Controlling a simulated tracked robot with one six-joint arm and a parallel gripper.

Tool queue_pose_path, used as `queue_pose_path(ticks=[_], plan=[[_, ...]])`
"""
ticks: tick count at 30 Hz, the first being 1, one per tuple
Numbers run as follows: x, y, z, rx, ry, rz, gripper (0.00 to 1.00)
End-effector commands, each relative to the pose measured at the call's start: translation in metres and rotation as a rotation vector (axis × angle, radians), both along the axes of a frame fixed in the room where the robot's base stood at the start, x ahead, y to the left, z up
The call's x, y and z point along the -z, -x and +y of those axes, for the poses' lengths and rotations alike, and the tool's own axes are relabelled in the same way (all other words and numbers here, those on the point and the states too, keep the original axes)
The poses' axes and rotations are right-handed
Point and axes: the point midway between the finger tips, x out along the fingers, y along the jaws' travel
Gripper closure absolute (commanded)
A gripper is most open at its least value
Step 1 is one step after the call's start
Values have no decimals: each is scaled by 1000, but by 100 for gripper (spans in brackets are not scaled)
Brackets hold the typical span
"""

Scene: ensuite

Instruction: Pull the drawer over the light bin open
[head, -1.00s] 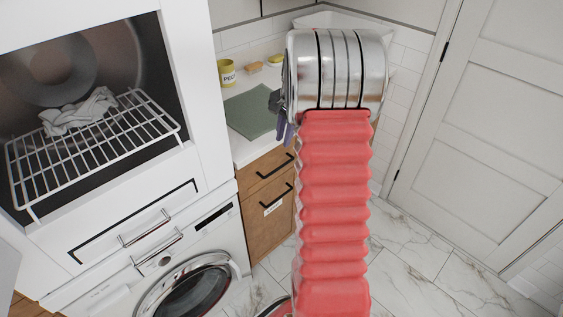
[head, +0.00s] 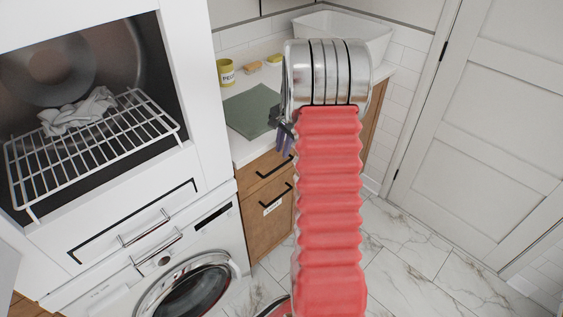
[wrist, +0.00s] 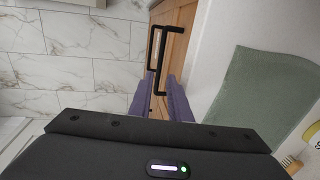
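The wooden drawer (head: 262,173) over the light bin is shut, under the white counter, with a black bar handle (head: 275,168). Below it is the wooden bin front (head: 268,226) with its own black handle and a white label, too small to read surely. My gripper (head: 285,148) has purple fingers and hangs in front of the drawer, just above its handle in the head view. In the wrist view my gripper (wrist: 160,78) is open, its fingers apart. Part of a black handle (wrist: 161,60) shows between and beyond them; I cannot tell whether they touch it.
A green mat (head: 252,110), a yellow pot (head: 226,72) and a white basin (head: 345,30) are on the counter (head: 243,150). A white washing machine (head: 185,270) stands left of the drawers. The marble floor (head: 405,240) is clear before a closed white door (head: 490,130).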

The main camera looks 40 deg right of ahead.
Motion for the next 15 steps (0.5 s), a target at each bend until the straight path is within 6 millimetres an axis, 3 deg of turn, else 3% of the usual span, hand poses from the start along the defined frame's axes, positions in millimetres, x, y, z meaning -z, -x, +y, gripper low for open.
queue_pose_path(ticks=[9, 15], plan=[[50, -9, 1, -1, -2, 3, 83], [73, -14, 0, 0, 0, 1, 83]])
